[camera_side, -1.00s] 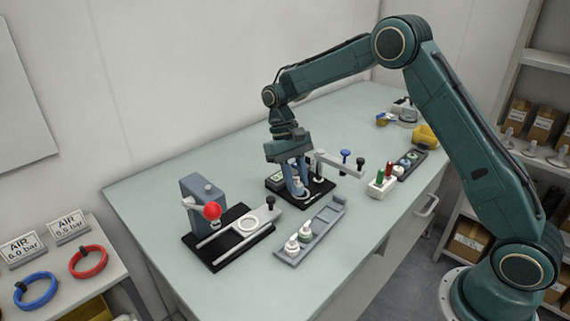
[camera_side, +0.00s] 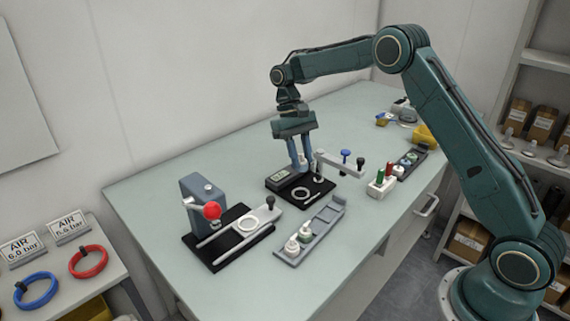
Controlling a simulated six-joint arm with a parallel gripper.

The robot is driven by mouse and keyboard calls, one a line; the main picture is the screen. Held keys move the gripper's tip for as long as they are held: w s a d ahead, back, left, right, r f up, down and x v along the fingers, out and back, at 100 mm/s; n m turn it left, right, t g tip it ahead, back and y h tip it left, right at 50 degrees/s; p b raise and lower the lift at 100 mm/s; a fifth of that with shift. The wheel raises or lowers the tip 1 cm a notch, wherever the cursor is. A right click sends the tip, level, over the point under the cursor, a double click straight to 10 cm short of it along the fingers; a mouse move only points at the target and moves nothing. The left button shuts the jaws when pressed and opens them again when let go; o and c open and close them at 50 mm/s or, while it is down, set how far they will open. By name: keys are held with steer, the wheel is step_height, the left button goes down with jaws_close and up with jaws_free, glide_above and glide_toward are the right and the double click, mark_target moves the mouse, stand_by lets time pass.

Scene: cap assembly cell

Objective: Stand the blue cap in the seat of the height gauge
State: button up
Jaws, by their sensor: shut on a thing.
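The height gauge (camera_side: 317,196) is a black base with a grey display block (camera_side: 279,178) at its left, a thin post and a pale ring-shaped seat (camera_side: 301,194). The seat looks empty. My gripper (camera_side: 302,167) hangs above the gauge, behind the seat in the picture, with its blue-grey fingers pointing down. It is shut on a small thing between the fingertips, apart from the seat. The fingers mostly hide it, and its colour is not clear; I cannot tell whether it is the blue cap.
A grey tray (camera_side: 324,217) in front holds white and greenish caps at its near end. A press with a red ball (camera_side: 212,211) stands left. A white block with red and green pegs (camera_side: 381,184) and a dark tray of caps (camera_side: 413,165) are right.

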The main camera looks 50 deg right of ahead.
steer(key=shift+f, duration=0.1)
steer(key=shift+f, duration=3.2)
steer(key=shift+f, duration=0.7)
steer(key=o, duration=0.8)
steer(key=shift+c, duration=0.2)
steer(key=shift+r, duration=0.2)
steer(key=shift+r, duration=3.3)
